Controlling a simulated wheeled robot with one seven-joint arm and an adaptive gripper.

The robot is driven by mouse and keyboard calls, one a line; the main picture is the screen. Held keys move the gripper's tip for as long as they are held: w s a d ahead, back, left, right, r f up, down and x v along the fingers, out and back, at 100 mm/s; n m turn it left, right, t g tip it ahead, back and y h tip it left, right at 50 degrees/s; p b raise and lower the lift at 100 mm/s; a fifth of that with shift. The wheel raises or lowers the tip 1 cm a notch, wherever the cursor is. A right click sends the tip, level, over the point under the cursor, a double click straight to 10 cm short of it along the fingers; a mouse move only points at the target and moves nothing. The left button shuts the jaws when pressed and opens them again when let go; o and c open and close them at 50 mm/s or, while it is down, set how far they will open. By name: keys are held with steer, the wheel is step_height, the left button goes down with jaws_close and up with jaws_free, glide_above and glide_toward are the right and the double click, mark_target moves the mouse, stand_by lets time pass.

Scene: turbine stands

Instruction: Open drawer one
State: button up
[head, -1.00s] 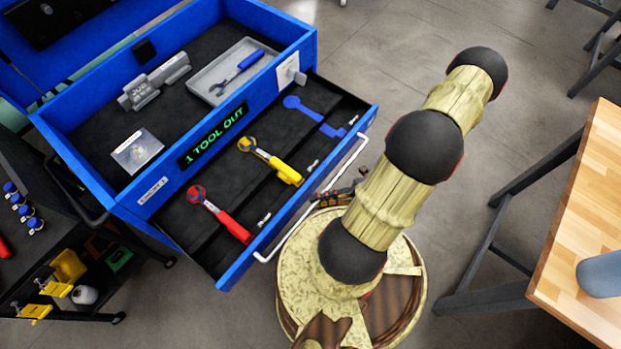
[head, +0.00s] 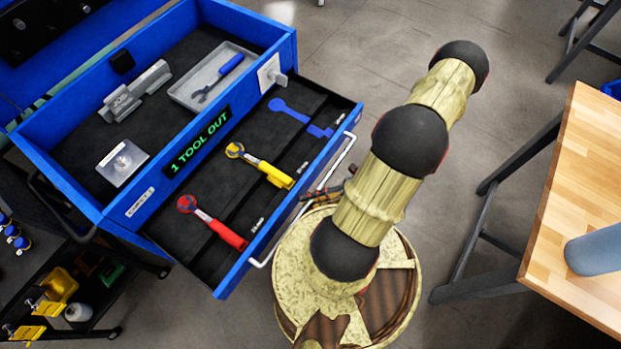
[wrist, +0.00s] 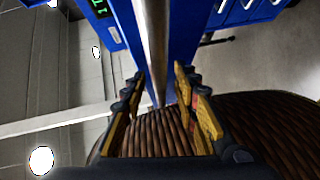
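The blue drawer (head: 292,205) of the blue cabinet stands pulled out in the head view. Its dark tray holds a red-handled wrench (head: 210,222) and a yellow-handled wrench (head: 258,167), plus a bare blue tool outline (head: 290,111). The pale bar handle (head: 345,153) runs along the drawer front. My gripper (head: 332,191) is at the middle of this handle, partly hidden by my arm. In the wrist view the handle bar (wrist: 153,45) passes between the two fingers of my gripper (wrist: 161,76). The fingers are apart, with gaps beside the bar.
A "1 TOOL OUT" display (head: 202,138) is on the cabinet. A grey tray (head: 188,98) with a blue-handled wrench lies on top. A wooden table (head: 570,190) with a grey cylinder (head: 597,251) stands at the right. A dark cart (head: 110,320) is at lower left. Grey floor lies between.

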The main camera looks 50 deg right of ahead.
steer(key=v, duration=1.2)
stand_by(0.5)
